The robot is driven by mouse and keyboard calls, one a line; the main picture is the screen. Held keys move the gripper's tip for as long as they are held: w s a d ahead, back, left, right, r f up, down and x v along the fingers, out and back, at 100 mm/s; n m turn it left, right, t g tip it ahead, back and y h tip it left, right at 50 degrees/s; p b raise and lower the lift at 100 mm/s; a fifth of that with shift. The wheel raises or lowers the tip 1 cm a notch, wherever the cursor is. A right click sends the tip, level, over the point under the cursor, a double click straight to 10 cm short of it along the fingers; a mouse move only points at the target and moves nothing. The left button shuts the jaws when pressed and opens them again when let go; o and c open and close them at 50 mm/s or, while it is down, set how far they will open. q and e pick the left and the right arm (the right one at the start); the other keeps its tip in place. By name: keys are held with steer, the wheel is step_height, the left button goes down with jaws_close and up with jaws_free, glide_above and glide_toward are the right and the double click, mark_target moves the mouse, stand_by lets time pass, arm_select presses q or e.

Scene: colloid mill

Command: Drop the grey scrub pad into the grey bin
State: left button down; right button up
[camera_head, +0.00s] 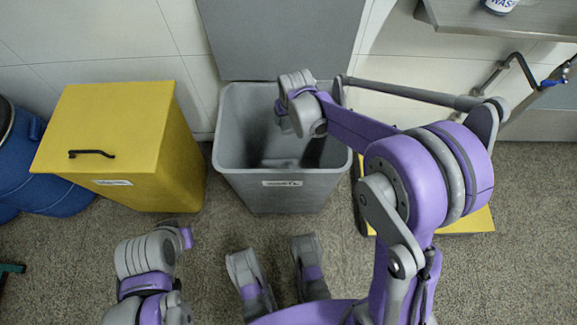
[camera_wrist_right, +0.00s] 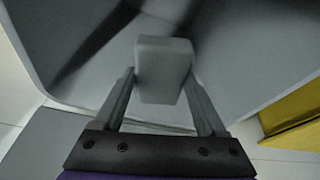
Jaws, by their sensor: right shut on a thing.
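The grey bin (camera_head: 232,160) stands open in the middle of the head view, with a white label on its front. My right gripper (camera_head: 290,122) is over the bin's opening, inside the outline of its rim; its fingers are mostly hidden by my wrist there. In the right wrist view the right gripper (camera_wrist_right: 162,82) is shut on the grey scrub pad (camera_wrist_right: 163,66), a small pale block between the fingertips. The bin's grey inner walls (camera_wrist_right: 245,60) surround the pad in that view. The pad cannot be made out in the head view. My left arm shows at lower left, its fingers out of sight.
A yellow lidded bin (camera_head: 115,130) with a black handle stands close left of the grey bin. A blue drum (camera_head: 45,170) is at far left. A metal counter (camera_head: 500,22) is at upper right. A yellow thing (camera_head: 470,220) lies partly behind my right arm. The floor at right is clear.

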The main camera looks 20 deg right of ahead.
steer(key=shift+f, duration=0.3)
steer(key=o, duration=1.3)
steer(key=shift+c, duration=0.2)
steer(key=p+v, duration=0.3)
steer(key=v, duration=0.8)
steer(key=shift+s, duration=0.1)
